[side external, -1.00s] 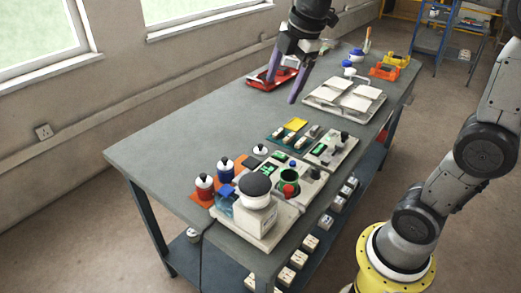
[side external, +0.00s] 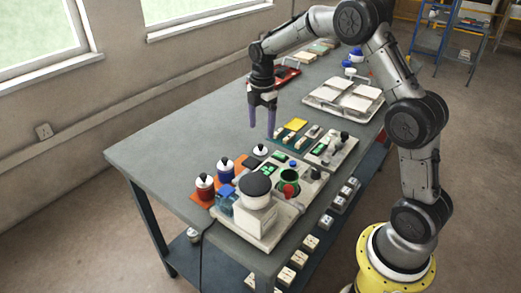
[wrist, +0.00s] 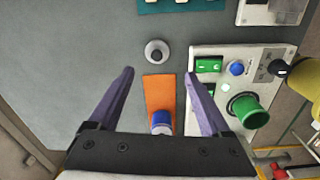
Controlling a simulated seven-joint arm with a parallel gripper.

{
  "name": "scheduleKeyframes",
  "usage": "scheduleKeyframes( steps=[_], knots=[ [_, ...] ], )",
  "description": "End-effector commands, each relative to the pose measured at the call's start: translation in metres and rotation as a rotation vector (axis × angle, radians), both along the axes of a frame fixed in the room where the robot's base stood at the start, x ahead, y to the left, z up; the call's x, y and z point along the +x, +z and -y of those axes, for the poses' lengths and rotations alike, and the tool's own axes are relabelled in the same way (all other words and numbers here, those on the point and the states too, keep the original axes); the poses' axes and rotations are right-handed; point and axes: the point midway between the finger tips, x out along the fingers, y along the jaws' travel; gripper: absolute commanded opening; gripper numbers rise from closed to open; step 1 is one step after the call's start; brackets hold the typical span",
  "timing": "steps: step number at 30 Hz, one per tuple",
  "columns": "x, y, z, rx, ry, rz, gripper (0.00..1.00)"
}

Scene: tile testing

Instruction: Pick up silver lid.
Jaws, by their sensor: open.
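The silver lid (side external: 261,150) is a small round disc with a black knob, lying on the grey bench beyond the jars. It also shows in the wrist view (wrist: 153,57), on bare bench just past the end of an orange mat (wrist: 159,92). My gripper (side external: 261,131) has two purple fingers, spread apart and empty, pointing down above the bench near the lid. In the wrist view, the lid appears between and slightly ahead of the fingertips (wrist: 159,74). Nothing touches the lid.
A red jar (side external: 204,186) and a blue jar (side external: 225,172) with knobbed lids stand on orange mats. A control panel with a green ring (wrist: 246,110) lies right of the fingers. A white tray (side external: 318,101) is farther back. The bench's left side is clear.

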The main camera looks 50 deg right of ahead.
Motion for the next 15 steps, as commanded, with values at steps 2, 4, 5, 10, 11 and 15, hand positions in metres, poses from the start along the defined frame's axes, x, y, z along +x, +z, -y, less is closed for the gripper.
scheduleKeyframes(
  steps=[2,4,5,10,11,15],
  knots=[
    [0.000,-0.012,0.000,0.000,0.000,-0.001,0.82],
    [0.000,-0.019,0.000,0.000,0.000,-0.001,0.82],
    [0.000,-0.021,0.000,0.000,0.000,-0.001,0.82],
    [0.001,-0.031,0.001,0.000,0.000,-0.001,0.82],
    [0.001,-0.035,0.002,0.000,0.000,-0.002,0.82],
    [0.002,-0.055,0.005,0.000,0.000,-0.002,0.82]
  ],
)
